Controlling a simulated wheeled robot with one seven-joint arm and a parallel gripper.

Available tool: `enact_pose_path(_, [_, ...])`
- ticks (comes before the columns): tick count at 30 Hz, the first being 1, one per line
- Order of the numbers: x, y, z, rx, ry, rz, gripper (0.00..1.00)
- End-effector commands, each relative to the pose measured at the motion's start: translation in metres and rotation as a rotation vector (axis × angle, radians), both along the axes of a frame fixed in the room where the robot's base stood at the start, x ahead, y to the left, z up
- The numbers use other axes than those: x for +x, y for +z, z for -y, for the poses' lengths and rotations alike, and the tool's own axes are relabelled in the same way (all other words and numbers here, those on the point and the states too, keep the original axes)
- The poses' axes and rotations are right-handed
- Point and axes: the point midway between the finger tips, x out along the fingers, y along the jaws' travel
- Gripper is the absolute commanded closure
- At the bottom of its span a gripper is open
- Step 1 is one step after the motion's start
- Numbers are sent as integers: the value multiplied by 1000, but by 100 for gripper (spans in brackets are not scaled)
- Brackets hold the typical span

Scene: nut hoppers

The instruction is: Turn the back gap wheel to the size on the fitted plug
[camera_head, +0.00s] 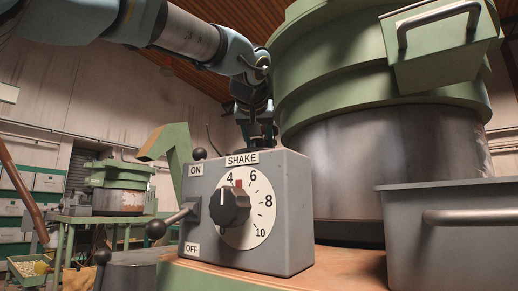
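My gripper (258,132) hangs at the end of my arm, behind the top of a grey control box, in front of a large green and steel hopper (375,165). Its fingers are small, dark and partly hidden by the box, so I cannot see whether they are open or hold anything. I cannot make out a back gap wheel or a fitted plug with a size on it in this view.
The grey SHAKE box (285,225) has a black dial knob (230,203) and a lever (172,221) between ON and OFF labels. A grey bin (450,245) stands at right. Another green machine (118,188) stands back left.

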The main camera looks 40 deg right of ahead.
Motion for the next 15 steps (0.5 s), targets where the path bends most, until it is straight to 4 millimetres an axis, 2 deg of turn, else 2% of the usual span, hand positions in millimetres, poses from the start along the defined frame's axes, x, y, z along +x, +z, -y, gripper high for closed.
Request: enact_pose_path(15, [0,-2,0,4,80,-3,100])
